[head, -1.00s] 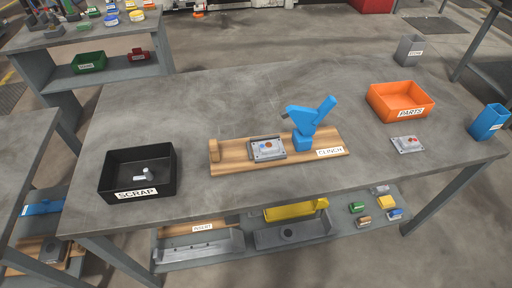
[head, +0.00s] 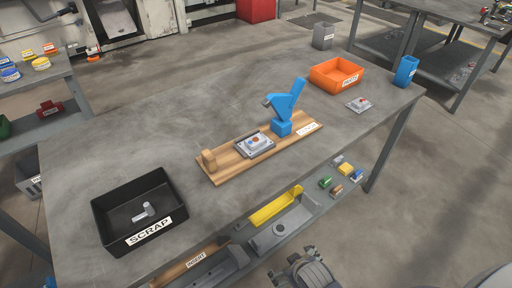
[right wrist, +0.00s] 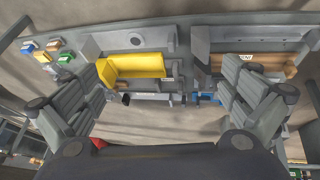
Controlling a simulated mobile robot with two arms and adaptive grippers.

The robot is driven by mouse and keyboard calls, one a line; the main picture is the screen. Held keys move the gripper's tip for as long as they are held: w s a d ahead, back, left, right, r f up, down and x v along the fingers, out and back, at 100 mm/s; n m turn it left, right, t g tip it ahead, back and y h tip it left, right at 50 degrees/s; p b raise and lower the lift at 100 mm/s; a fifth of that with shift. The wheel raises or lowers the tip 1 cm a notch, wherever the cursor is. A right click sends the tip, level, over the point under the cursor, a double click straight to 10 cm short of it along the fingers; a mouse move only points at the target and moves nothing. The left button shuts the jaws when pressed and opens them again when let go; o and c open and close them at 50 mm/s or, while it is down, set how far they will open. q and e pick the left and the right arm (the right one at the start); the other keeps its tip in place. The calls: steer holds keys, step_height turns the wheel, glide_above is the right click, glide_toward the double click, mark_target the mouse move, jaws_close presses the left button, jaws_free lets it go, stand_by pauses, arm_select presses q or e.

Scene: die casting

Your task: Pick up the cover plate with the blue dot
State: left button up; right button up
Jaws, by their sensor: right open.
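A grey plate (head: 255,144) with a blue mark and an orange-brown mark sits on the wooden clinch fixture (head: 226,168), in front of the blue clamp (head: 283,112). Another grey plate (head: 359,104) with a reddish mark lies on the table near the orange bin. My right gripper (head: 303,272) shows at the bottom of the head view, off the table's front edge and away from both plates. In the right wrist view its two fingers (right wrist: 168,100) are wide apart with nothing between them. My left gripper is not in view.
The black scrap bin (head: 172,188) stands at the table's left with a small grey part in it. The orange parts bin (head: 325,80), a blue bin (head: 405,71) and a grey bin (head: 323,36) are at the far right. A lower shelf holds a yellow part (head: 275,207) and small blocks.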

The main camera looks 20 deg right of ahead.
steer(key=w+r+t+b, duration=0.2)
steer(key=w+r, duration=0.1)
steer(key=r, duration=1.2)
steer(key=w+a+r+n+t+y, duration=0.15)
steer(key=w+r+n+t, duration=0.35)
steer(key=w+r, duration=0.6)
steer(key=w+a+r+n+t, duration=0.25)
steer(key=w+r+t, duration=0.4)
steer(key=r, duration=0.75)
steer(key=a+r+n+t+y, duration=0.2)
steer(key=a+r+n+y, duration=0.6)
steer(key=y, duration=0.1)
steer(key=a+n+g+y, duration=0.9)
steer(key=a+n+g, duration=0.2)
steer(key=n, duration=0.5)
steer(key=n+g+h, duration=0.6)
steer(key=h, duration=1.1)
glide_toward(257, 141)
steer(key=x, duration=0.2)
steer(key=shift+w+a+f+p, duration=0.25)
steer(key=shift+a+p, duration=0.05)
steer(key=shift+d+p+x, duration=0.2)
steer(key=shift+p+x, duration=0.3)
steer(key=shift+x, duration=2.6)
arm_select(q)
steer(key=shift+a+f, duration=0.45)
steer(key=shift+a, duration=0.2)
